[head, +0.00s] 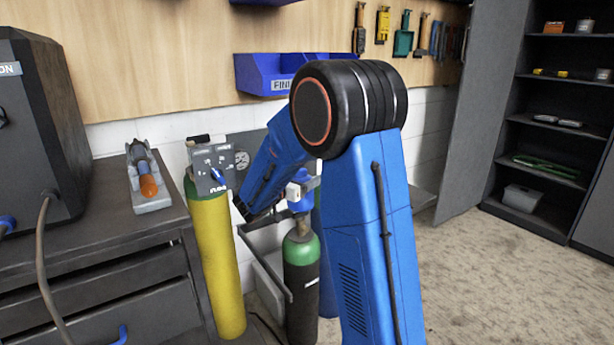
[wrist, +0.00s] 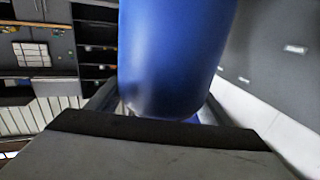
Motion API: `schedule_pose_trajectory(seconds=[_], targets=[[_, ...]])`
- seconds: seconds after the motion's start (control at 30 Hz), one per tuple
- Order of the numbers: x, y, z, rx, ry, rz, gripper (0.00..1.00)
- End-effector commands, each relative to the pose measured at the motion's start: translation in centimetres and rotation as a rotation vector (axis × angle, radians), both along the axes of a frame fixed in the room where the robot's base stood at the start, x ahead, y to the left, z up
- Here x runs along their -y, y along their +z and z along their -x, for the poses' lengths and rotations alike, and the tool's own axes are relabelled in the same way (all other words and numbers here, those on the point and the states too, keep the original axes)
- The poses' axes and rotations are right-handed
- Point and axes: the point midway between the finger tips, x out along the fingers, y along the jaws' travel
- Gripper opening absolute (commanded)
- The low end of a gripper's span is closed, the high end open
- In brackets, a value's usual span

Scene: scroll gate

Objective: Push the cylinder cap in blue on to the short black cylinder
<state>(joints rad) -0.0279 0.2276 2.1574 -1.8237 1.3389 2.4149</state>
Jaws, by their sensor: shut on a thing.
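The blue cylinder cap (head: 300,201) is directly above the brass valve of the short black cylinder (head: 301,292), which has a green shoulder. The cap looks upright, and I cannot tell whether it touches the valve. My gripper (head: 303,186) is shut on the cap, partly hidden by my blue arm. In the wrist view the blue cap (wrist: 175,55) fills the upper middle, close against the dark gripper edge. The short black cylinder does not show in the wrist view.
A tall yellow cylinder (head: 217,265) stands left of the black one, and a blue cylinder (head: 328,275) is partly hidden behind it. A grey rack (head: 265,240) surrounds them. A dark workbench (head: 90,255) is at left. Open floor (head: 480,285) lies at right.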

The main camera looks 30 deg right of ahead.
Motion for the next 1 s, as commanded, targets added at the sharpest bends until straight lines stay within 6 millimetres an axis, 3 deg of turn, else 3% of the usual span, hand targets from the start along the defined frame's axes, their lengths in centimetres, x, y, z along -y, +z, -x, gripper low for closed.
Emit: schedule_pose_trajectory(seconds=[1.0], targets=[[0.0, -2.3, 0.0, 0.0, 0.0, 0.001, 0.47]])
